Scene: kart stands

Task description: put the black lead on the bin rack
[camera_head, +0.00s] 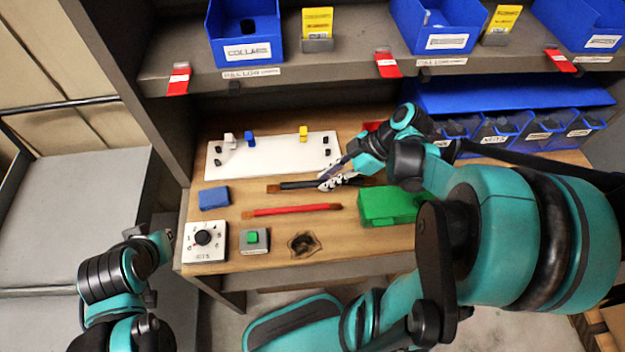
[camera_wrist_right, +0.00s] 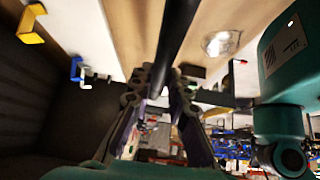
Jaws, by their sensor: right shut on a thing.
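The black lead (camera_head: 300,185) has brown ends and lies across the wooden worktop, in front of the white board, in the head view. My right gripper (camera_head: 333,180) is shut on it near its middle. In the right wrist view the black lead (camera_wrist_right: 178,35) runs up from between the fingers (camera_wrist_right: 160,85). I cannot tell whether the lead is clear of the worktop. The blue bin rack (camera_head: 510,97) stands at the back right, with a row of small bins below its top. My left gripper (camera_head: 160,242) is off the worktop's left front; its jaws are unclear.
A red lead (camera_head: 295,210) lies in front of the black one. A green box (camera_head: 385,207) sits by my right arm. The white board (camera_head: 275,155) carries coloured hooks. A blue block (camera_head: 214,198), dial box (camera_head: 204,240) and green button (camera_head: 253,239) stand left. A shelf with blue bins overhangs behind.

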